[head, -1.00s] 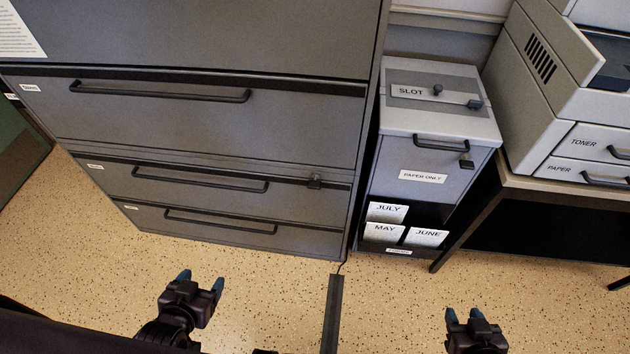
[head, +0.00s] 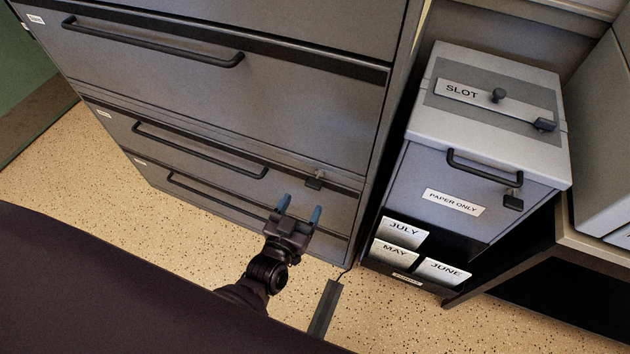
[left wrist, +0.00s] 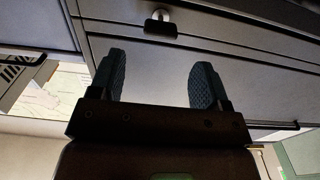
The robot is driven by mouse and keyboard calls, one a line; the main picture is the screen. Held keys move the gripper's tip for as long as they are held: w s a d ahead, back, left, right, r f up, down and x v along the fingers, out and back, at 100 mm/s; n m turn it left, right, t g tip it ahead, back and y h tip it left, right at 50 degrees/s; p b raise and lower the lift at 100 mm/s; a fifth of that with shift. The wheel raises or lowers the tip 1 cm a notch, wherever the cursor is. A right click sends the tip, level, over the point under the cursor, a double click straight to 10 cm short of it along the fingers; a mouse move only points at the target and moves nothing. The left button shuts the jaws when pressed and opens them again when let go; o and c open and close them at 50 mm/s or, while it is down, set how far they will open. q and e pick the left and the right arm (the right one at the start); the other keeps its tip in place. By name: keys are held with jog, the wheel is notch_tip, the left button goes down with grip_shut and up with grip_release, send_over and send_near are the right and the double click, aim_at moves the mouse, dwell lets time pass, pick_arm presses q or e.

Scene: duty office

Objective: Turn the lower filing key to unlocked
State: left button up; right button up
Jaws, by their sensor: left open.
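The lower filing key (head: 314,180) is a small dark key near the right end of the strip above a lower drawer of the grey filing cabinet (head: 225,110). In the left wrist view the key (left wrist: 160,27) shows upside down, a dark tab by a round metal lock, just beyond the fingertips. My left gripper (head: 299,203) is open and empty, with blue fingertips, below the key in the head view. It also shows in the left wrist view (left wrist: 160,85), its fingers apart and not touching the key. My right gripper is out of view.
To the right stands a grey paper bin (head: 490,110) with its own dark key (head: 513,199) and a shelf of month cards. A dark strip (head: 325,309) lies on the speckled floor. A desk edge (head: 600,243) is at the right.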

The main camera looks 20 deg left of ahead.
aim_at(312, 188)
pick_arm(q)
jog(key=w+b, duration=0.1)
jog(key=w, duration=0.6)
jog(key=shift+w+d, duration=0.15)
jog(key=shift+w, duration=0.25)
jog(key=c, duration=0.9)
